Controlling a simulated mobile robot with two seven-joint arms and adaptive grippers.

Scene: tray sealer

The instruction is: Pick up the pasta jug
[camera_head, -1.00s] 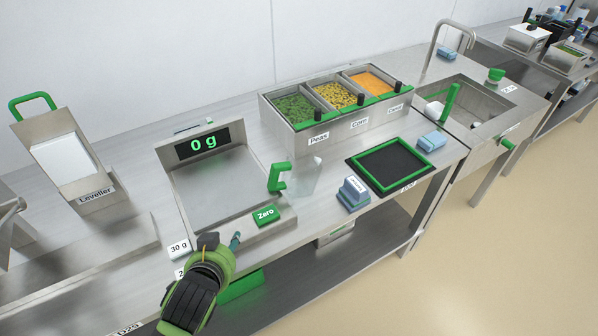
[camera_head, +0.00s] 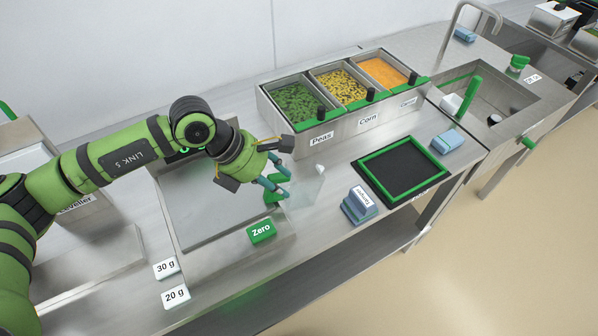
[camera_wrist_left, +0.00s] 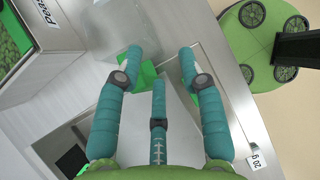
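The pasta jug, a clear jug (camera_head: 308,190) with a green handle, stands on the steel counter beside the scale, its handle towards the left. My left gripper (camera_head: 280,175) is at the handle side of the jug, with its teal fingers spread and partly covering the handle. In the left wrist view the fingers (camera_wrist_left: 160,68) are apart, with a green piece, likely the handle (camera_wrist_left: 147,72), between them. I cannot tell whether the fingers touch the handle. My right gripper is not in view.
The scale plate (camera_head: 207,205) and the green Zero button (camera_head: 262,230) are close by. A bin of peas, corn and carrot (camera_head: 362,122) stands behind. Blue sponges (camera_head: 359,206) and a green-edged black mat (camera_head: 403,170) lie to the right.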

